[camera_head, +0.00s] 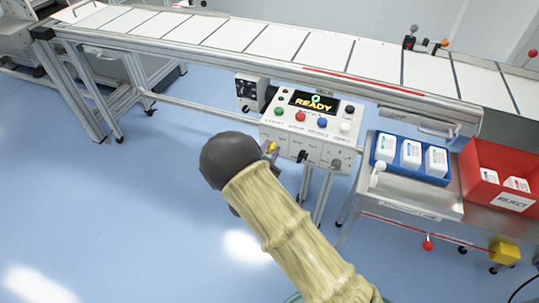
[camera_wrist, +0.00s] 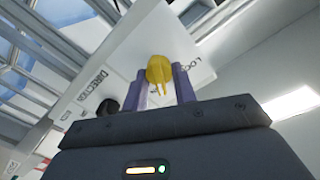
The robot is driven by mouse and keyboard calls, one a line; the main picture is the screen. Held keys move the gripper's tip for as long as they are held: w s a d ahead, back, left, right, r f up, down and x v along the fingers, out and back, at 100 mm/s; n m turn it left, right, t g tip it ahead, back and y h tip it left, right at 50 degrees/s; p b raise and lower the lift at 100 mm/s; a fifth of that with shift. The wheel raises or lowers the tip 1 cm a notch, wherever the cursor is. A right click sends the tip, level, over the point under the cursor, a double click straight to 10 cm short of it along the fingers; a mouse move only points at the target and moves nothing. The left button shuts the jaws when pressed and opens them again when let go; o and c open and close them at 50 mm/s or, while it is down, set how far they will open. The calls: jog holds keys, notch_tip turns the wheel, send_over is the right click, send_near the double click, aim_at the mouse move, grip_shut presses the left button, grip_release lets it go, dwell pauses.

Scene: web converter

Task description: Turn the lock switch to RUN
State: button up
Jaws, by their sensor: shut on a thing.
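The yellow lock switch (camera_wrist: 160,70) sits on the front face of the control box, by a label of which "LOC" can be read in the wrist view. My gripper (camera_wrist: 166,86) has its two purple fingers shut on the switch, one on each side. In the head view my gripper (camera_head: 269,148) reaches the left end of the front face of the control box (camera_head: 318,147); my dark wrist hides part of this area. The switch's position marks, including RUN, cannot be read.
The box's screen (camera_head: 314,102) reads "READY" above several coloured buttons. A black switch (camera_head: 302,156) is on the same face, right of my gripper. The conveyor (camera_head: 270,45) runs behind. A blue tray (camera_head: 398,168) and red reject bin (camera_head: 480,192) stand right. The floor at left is clear.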

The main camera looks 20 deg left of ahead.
jog(key=shift+f+m+b, duration=0.15)
jog(key=shift+m+b, duration=1.2)
jog(key=shift+m, duration=0.25)
jog(key=o, duration=1)
jog(key=s, duration=0.5)
jog(key=s+a, duration=0.1)
jog(key=s, duration=1.1)
jog(key=shift+s+a, duration=0.15)
jog(key=shift+s, duration=0.1)
jog(key=shift+w, duration=0.1)
